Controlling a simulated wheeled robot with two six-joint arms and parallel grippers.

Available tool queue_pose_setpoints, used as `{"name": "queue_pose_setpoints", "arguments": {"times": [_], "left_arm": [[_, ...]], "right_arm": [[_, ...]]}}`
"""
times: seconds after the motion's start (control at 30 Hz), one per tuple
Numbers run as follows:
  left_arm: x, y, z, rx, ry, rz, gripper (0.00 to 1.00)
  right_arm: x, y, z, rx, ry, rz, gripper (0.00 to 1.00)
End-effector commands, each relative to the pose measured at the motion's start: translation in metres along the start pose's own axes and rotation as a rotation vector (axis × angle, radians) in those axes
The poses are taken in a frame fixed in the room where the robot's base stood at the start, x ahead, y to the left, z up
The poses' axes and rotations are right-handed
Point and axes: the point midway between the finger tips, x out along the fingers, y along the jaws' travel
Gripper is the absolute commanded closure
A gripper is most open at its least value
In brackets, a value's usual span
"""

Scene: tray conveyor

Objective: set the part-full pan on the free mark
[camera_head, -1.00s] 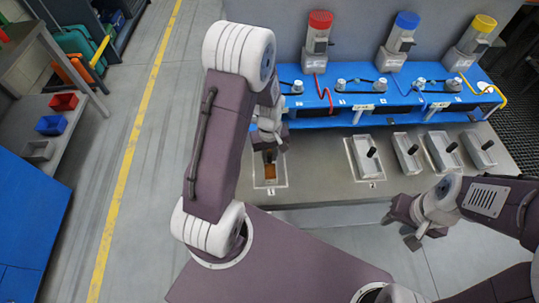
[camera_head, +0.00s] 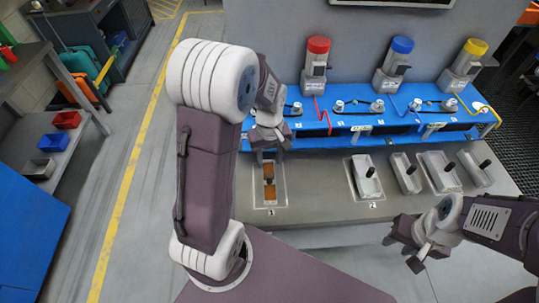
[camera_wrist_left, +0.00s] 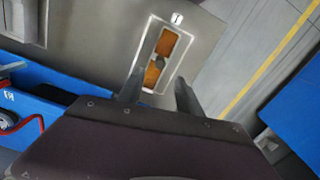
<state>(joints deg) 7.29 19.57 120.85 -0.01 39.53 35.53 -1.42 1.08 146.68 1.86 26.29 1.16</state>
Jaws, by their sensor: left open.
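A pan with brown contents (camera_head: 269,185) sits inside the white outline of mark 1 at the left of the bench. In the left wrist view the pan (camera_wrist_left: 152,76) shows brown on both sides of a dark handle. My left gripper (camera_head: 270,148) is open and empty above and behind the pan. Its two fingers (camera_wrist_left: 158,96) show apart in the wrist view, with the pan beyond them. A grey pan with a black handle (camera_head: 366,184) is at mark 2. Further grey pans (camera_head: 405,176) stand to its right. My right gripper (camera_head: 402,250) is open and empty in front of the bench.
A blue shelf (camera_head: 350,120) with knobs and cables runs behind the pans. Red, blue and yellow topped dispensers (camera_head: 316,70) stand above it. Bare bench (camera_head: 318,185) lies between marks 1 and 2. Shelves with small bins (camera_head: 52,140) stand far left.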

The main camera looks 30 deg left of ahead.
Motion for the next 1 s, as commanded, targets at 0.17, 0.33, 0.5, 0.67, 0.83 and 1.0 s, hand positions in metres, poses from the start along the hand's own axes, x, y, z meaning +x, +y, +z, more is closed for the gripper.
{"name": "queue_pose_setpoints", "arguments": {"times": [0.17, 0.33, 0.5, 0.67, 0.83, 1.0], "left_arm": [[-0.015, 0.000, 0.000, 0.000, 0.000, 0.000, 0.58], [-0.016, -0.001, 0.017, 0.110, 0.010, 0.010, 0.58], [-0.011, -0.014, 0.076, 0.551, 0.065, 0.047, 0.58], [-0.008, -0.022, 0.096, 0.726, 0.092, 0.056, 0.58], [-0.007, -0.022, 0.096, 0.726, 0.092, 0.056, 0.58], [-0.007, -0.022, 0.095, 0.725, 0.091, 0.056, 0.58]], "right_arm": [[-0.002, 0.000, 0.000, 0.000, 0.000, 0.000, 0.64], [-0.001, 0.000, 0.000, 0.000, 0.000, 0.000, 0.64], [-0.001, 0.000, 0.000, 0.000, 0.000, 0.000, 0.64], [-0.001, 0.000, 0.000, 0.000, 0.000, 0.000, 0.64], [-0.001, 0.000, 0.000, 0.000, 0.000, 0.000, 0.64], [-0.001, 0.000, 0.000, 0.000, 0.000, 0.000, 0.64]]}}
